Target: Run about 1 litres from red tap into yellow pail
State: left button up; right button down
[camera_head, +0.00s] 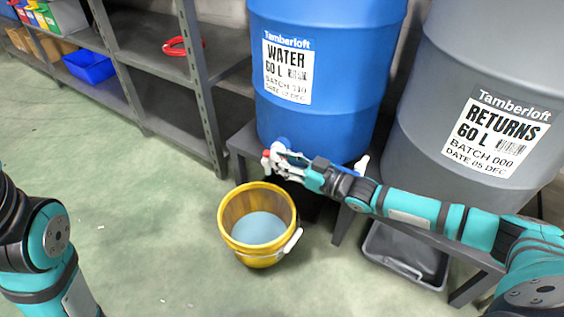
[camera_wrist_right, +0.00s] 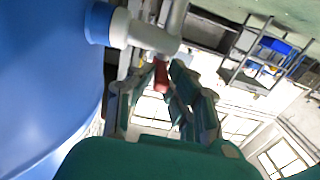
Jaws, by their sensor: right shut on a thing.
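The yellow pail (camera_head: 276,262) stands upright on the floor in front of the bench, with pale blue liquid (camera_head: 258,229) inside. The red tap (camera_head: 266,155) is low on the front of the blue water barrel (camera_head: 330,60), above the pail's far rim. My right gripper (camera_head: 275,160) is shut on the red tap handle, which shows between its fingers in the right wrist view (camera_wrist_right: 160,76). The white tap body (camera_wrist_right: 145,36) shows there too. I cannot make out a stream of water. My left arm is at the left edge, but its gripper is out of frame.
A grey returns barrel (camera_head: 440,60) stands right of the blue one on the dark bench (camera_head: 240,143). A grey tray (camera_head: 405,262) lies on the floor below. Shelves (camera_head: 150,50) hold a red ring (camera_head: 183,46) and blue bin (camera_head: 90,66). Floor at left is clear.

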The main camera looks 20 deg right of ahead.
jog(key=c, duration=1.3)
grip_release()
jog(key=shift+s+d, duration=0.3)
jog(key=shift+s, duration=0.05)
jog(key=v, duration=1.1)
jog(key=shift+r, duration=0.1)
